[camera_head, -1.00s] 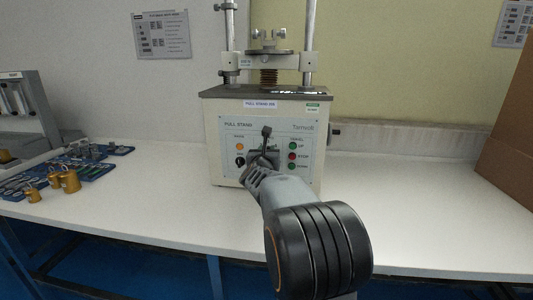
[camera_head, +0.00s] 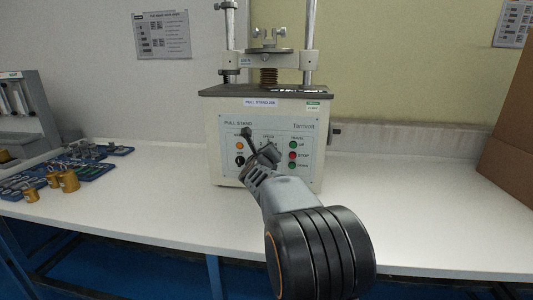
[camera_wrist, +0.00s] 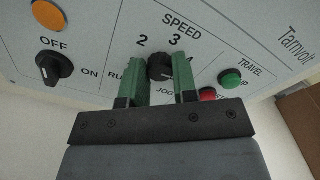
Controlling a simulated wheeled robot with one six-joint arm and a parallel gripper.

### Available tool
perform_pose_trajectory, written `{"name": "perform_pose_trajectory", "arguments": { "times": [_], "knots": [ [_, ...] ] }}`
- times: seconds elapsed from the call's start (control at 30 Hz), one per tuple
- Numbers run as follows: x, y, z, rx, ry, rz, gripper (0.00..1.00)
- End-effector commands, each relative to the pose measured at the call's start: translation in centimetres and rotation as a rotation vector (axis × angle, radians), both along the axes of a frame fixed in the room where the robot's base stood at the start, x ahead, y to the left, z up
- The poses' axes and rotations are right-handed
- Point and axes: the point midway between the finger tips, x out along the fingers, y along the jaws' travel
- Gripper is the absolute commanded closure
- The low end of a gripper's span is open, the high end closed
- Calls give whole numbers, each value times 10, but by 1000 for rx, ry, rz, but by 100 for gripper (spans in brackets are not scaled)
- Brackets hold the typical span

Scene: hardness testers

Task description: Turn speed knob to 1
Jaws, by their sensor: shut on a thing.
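The dark round speed knob (camera_wrist: 160,67) is on the light panel of the pull stand (camera_head: 268,103), under the word SPEED. In the wrist view the numbers 2, 3 and 4 show around it; the number 1 is not visible there. My gripper (camera_wrist: 161,74) is shut on the knob, with one green finger on each side of it. I cannot clearly read where the knob's pointer stands. In the head view my gripper (camera_head: 264,157) reaches the middle of the panel and hides the knob.
An OFF/ON switch (camera_wrist: 54,69) and an orange lamp (camera_wrist: 49,14) are left of the knob. Green (camera_wrist: 231,78) and red (camera_wrist: 207,94) travel buttons are close on the right. Brass weights (camera_head: 69,181) lie at left; a cardboard box (camera_head: 508,140) stands at right.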

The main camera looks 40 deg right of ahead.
Motion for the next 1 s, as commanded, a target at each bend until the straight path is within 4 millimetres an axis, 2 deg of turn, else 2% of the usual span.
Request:
{"name": "perform_pose_trajectory", "arguments": {
  "times": [1.0],
  "knots": [
    [1, 1, 0, -695, 669, 1, 97]
  ]
}}
